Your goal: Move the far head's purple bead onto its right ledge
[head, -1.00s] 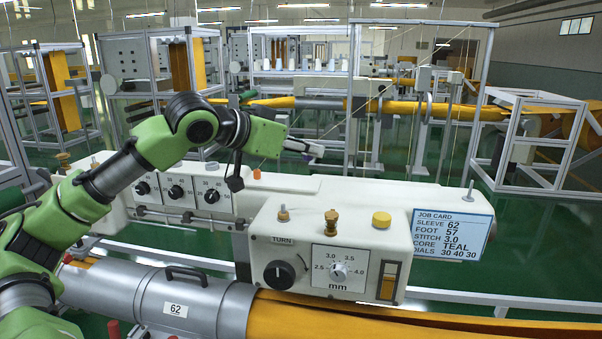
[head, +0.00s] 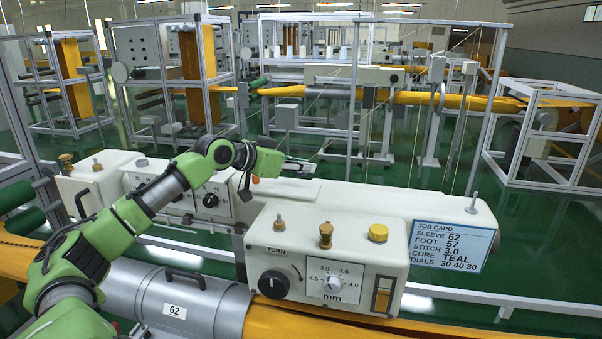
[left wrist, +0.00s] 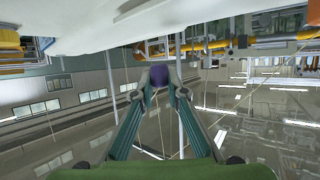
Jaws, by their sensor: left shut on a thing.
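My left gripper (head: 302,163) is above the top of the long white far head (head: 420,202), seen small and partly behind its own arm in the head view. In the left wrist view its fingers (left wrist: 159,85) are shut on the purple bead (left wrist: 159,75), which sits between the fingertips. The bead is too small to make out in the head view. A flat raised white plate (head: 285,192) lies on top of the far head below the gripper. I cannot tell for sure which part is the right ledge. My right gripper is not in view.
An orange knob (head: 255,180) stands near the plate. A thin post (head: 474,203) rises at the head's right end, above the job card (head: 452,245). In front is the panel box with a brass knob (head: 326,234) and a yellow cap (head: 378,232).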

